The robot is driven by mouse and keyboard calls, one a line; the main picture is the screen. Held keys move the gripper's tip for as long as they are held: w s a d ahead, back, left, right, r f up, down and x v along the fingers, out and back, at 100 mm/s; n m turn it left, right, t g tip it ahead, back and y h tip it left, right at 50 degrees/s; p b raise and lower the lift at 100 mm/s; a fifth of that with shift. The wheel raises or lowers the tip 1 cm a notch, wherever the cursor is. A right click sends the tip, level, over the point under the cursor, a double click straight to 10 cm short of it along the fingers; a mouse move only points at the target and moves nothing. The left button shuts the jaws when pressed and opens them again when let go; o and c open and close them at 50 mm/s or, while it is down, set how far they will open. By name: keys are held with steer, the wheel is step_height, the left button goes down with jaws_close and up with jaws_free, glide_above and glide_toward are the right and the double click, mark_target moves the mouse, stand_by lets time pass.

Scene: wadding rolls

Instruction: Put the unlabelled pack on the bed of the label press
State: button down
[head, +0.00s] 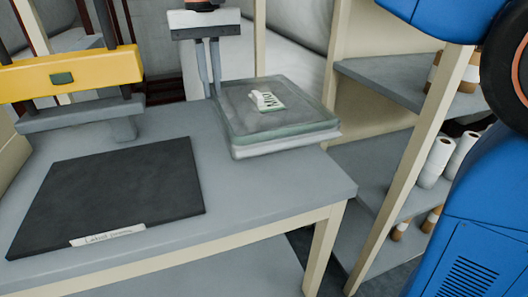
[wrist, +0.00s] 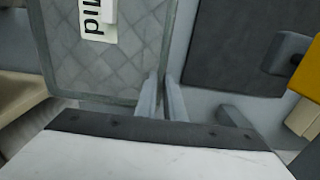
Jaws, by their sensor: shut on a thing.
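A flat, film-wrapped grey pack (head: 235,112) lies on the bench in the head view, with a paler layer (head: 255,151) under it. A white printed label (head: 268,101) lies on its top; in the wrist view the label (wrist: 97,20) is on the quilted pack (wrist: 95,65). My gripper (head: 212,93) points down at the pack's back left edge. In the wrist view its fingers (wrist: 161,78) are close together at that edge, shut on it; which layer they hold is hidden. The label press (head: 65,76) has a dark, empty bed (head: 110,195).
A grey bench (head: 240,185) carries the press and the pack, with a bare strip between them. Shelves (head: 375,78) with white rolls (head: 434,162) stand at the right. The press's yellow beam (wrist: 308,75) shows at the wrist view's right edge.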

steer(key=shift+f, duration=0.1)
glide_above(219, 146)
steer(key=shift+f, duration=4.8)
steer(key=c, duration=1.8)
jaws_free()
steer(key=shift+c, duration=0.2)
steer(key=r, duration=1.1)
steer(key=s+r, duration=0.1)
steer(key=r, duration=0.4)
steer(key=shift+r, duration=0.25)
steer(key=shift+s+r, duration=0.1)
steer(key=shift+r, duration=0.25)
steer(key=shift+c, duration=1.2)
